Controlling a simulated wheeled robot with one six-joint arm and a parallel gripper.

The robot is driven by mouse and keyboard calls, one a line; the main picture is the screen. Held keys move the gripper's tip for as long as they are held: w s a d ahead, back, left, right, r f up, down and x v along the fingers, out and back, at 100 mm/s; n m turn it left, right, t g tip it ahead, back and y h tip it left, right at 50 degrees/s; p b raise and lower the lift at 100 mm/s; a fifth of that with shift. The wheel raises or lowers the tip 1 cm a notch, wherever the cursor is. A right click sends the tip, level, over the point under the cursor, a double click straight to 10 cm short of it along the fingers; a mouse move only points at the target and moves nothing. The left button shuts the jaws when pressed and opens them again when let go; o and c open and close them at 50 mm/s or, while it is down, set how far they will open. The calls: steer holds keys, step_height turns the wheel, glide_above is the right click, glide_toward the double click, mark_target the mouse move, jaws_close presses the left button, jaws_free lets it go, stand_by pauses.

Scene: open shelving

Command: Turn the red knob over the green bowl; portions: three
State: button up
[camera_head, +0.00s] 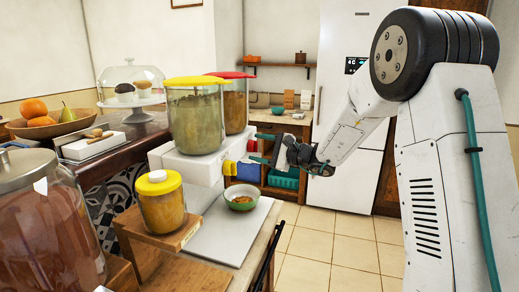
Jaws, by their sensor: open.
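Two clear canisters stand on a white dispenser base (188,163): a nearer one with a yellow lid (194,82) and a farther one with a red lid (230,75). A small red knob (252,146) shows on the base's right side, with a yellow knob (229,168) nearer and lower.
A yellow-lidded jar (162,200) stands on a wooden stand at the near left. A large clear jar (48,220) fills the left foreground. A fruit bowl (48,127) and a domed cake stand (138,112) are behind. The tiled floor (335,240) at right is clear.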

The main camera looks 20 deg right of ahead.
steer(key=c, duration=1)
steer(key=shift+w+r+m+g, duration=0.1)
steer(key=shift+m+g, duration=0.35)
steer(key=shift+m, duration=2.2)
steer(key=shift+s+r+m+g, duration=0.1)
steer(key=shift+m+g, duration=0.4)
steer(key=shift+m, duration=2.2)
steer(key=shift+w+r+m+g, duration=0.1)
steer(key=shift+m+g, duration=0.35)
steer(key=shift+m, duration=2.2)
steer(key=shift+d, duration=0.1)
